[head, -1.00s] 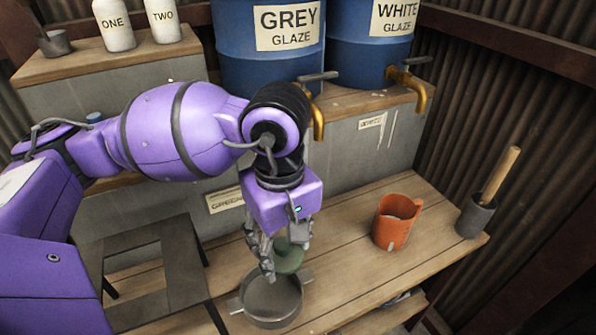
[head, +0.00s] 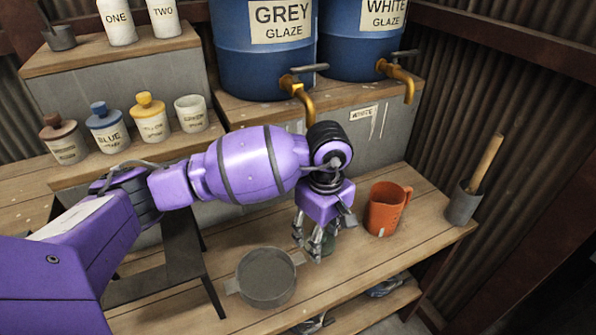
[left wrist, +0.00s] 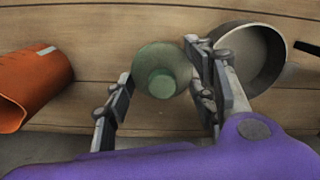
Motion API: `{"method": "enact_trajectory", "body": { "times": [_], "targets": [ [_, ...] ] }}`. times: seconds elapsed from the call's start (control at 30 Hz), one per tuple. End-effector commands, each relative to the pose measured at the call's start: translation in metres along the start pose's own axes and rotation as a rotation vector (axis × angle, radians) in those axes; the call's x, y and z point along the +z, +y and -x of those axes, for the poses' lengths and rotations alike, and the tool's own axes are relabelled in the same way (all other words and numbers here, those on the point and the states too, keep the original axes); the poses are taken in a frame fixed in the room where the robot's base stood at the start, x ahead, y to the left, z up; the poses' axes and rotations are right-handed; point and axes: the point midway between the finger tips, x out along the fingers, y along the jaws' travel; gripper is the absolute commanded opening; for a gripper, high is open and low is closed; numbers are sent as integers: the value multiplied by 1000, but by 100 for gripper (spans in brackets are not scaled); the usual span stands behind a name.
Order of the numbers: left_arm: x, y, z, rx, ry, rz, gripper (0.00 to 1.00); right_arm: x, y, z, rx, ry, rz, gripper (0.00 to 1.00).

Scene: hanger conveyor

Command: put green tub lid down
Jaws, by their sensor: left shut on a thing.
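The green tub lid (left wrist: 166,62) is round with a small knob (left wrist: 161,83) and sits between the two fingers of my left gripper in the left wrist view. In the head view my left gripper (head: 318,250) points down over the front bench, between the sieve and the orange jug, and is shut on the lid (head: 329,240), which the fingers partly hide. I cannot tell whether the lid touches the boards. The lidless white tub marked GREEN (head: 191,113) stands on the shelf at the left. My right gripper is not in view.
A grey sieve (head: 266,278) lies left of my left gripper. An orange jug (head: 386,209) stands to its right, with a grey pot and wooden handle (head: 465,202) further right. Bare bench (head: 350,262) lies in front of the gripper. Blue glaze barrels (head: 262,60) with taps stand behind.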

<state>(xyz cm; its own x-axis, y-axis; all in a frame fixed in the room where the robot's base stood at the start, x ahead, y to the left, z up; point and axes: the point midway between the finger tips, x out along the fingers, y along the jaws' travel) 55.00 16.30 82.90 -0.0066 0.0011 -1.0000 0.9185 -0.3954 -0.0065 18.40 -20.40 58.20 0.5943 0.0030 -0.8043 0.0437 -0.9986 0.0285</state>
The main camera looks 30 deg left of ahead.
Motion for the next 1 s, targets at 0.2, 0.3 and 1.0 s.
{"method": "enact_trajectory", "body": {
  "times": [0.2,0.3,1.0],
  "targets": [
    [-11,21,-25,4,-1,1,34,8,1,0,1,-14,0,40],
    [-14,24,-29,4,0,0,34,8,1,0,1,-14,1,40],
    [-16,27,-68,4,1,0,54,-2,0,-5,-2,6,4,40]
  ]
}}
